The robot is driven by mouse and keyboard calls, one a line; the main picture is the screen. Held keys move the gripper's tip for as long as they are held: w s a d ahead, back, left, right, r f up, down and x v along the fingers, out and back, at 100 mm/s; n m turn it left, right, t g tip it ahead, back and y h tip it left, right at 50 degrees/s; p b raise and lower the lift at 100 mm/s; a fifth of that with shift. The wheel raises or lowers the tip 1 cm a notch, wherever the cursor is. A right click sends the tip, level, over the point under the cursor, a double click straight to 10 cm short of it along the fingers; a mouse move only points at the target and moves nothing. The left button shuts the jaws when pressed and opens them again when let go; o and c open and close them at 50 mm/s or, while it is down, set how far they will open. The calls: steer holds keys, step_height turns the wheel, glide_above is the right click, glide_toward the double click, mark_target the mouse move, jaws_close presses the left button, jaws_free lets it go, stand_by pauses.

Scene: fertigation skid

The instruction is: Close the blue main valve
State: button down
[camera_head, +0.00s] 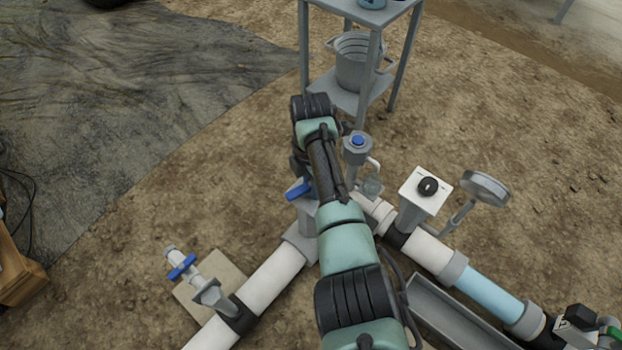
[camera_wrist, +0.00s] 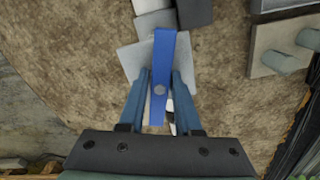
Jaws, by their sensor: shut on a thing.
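The blue lever of the main valve (camera_head: 299,190) sits on a grey valve body (camera_head: 308,220) above the white pipe, just left of my arm in the head view. In the wrist view the lever (camera_wrist: 161,60) is a long blue bar with a round grey bolt, running up the picture between my fingers. My gripper (camera_wrist: 161,78) is shut on the lever, one finger along each side. In the head view my arm hides most of my gripper and part of the valve.
A smaller blue-handled valve (camera_head: 182,266) stands at lower left. A blue-capped grey fitting (camera_head: 357,141), a white box with a black knob (camera_head: 427,188) and a round gauge (camera_head: 485,188) stand right of my arm. A grey stand (camera_head: 375,75) holds a bucket (camera_head: 354,62).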

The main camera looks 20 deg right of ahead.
steer(key=m, duration=0.1)
steer(key=m+p, duration=0.1)
steer(key=m, duration=0.2)
steer(key=shift+s+a+f, duration=0.15)
steer(key=shift+s+a, duration=0.05)
steer(key=shift+a, duration=0.05)
steer(key=m+p, duration=0.1)
steer(key=m, duration=0.3)
steer(key=m+p, duration=0.1)
steer(key=m, duration=0.3)
steer(key=shift+m, duration=0.3)
steer(key=m, duration=0.3)
steer(key=shift+f, duration=0.1)
